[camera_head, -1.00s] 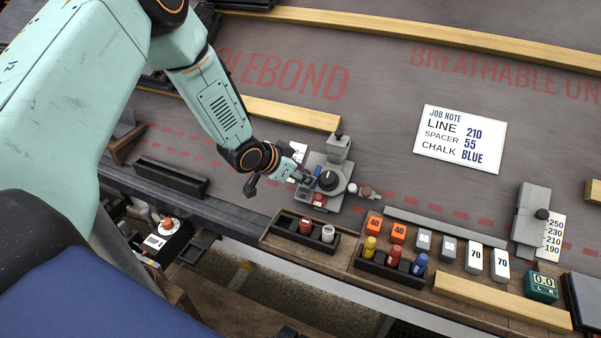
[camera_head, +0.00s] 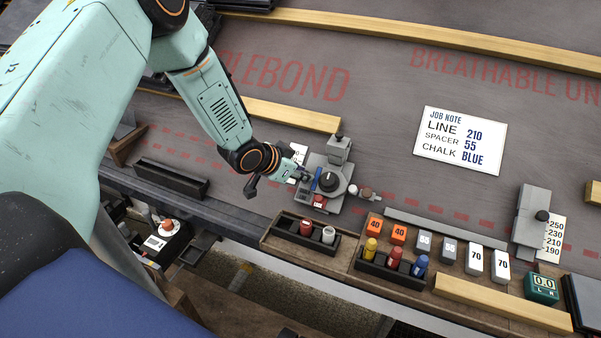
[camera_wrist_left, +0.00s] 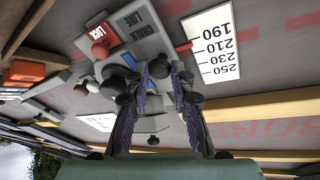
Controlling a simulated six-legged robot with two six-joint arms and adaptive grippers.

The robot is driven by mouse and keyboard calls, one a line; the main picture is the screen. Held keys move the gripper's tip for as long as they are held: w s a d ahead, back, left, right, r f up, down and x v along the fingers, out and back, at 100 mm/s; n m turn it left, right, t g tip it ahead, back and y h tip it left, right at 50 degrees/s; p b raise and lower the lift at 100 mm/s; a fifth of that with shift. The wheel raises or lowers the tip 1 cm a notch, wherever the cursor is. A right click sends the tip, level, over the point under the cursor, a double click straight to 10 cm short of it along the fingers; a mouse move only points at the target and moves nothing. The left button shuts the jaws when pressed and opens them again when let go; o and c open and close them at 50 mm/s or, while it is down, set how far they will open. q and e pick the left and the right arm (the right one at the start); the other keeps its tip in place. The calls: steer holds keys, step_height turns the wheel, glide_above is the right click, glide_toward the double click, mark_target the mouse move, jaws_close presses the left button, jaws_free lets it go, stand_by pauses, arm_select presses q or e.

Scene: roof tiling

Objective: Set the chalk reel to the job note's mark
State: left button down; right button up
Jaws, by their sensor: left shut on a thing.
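The chalk reel (camera_head: 337,150) is a grey device on the roof sheet, with a black round knob (camera_head: 328,181) and a blue part beside it. My left gripper (camera_wrist_left: 163,72) is shut on a small part of the reel, mostly hidden between the fingers. The job note (camera_head: 460,140) reads LINE 210, SPACER 55, CHALK BLUE.
A tray with red and white bottles (camera_head: 306,227) and a rack with yellow, red and blue bottles (camera_head: 420,264) stand in front. Numbered blocks (camera_head: 474,259) line up behind the rack. A grey gauge (camera_head: 530,220) stands at right. The sheet around the note is clear.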

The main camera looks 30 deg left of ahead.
arm_select(q)
steer(key=shift+w+r+p, duration=0.35)
steer(key=shift+r+p, duration=0.1)
steer(key=shift+p, duration=0.15)
steer(key=shift+w+r, duration=0.2)
steer(key=shift+w, duration=0.05)
steer(key=shift+w+p, duration=0.3)
steer(key=shift+p, duration=0.05)
steer(key=c, duration=1.1)
jaws_free()
steer(key=shift+s, duration=0.1)
steer(key=shift+c, duration=0.2)
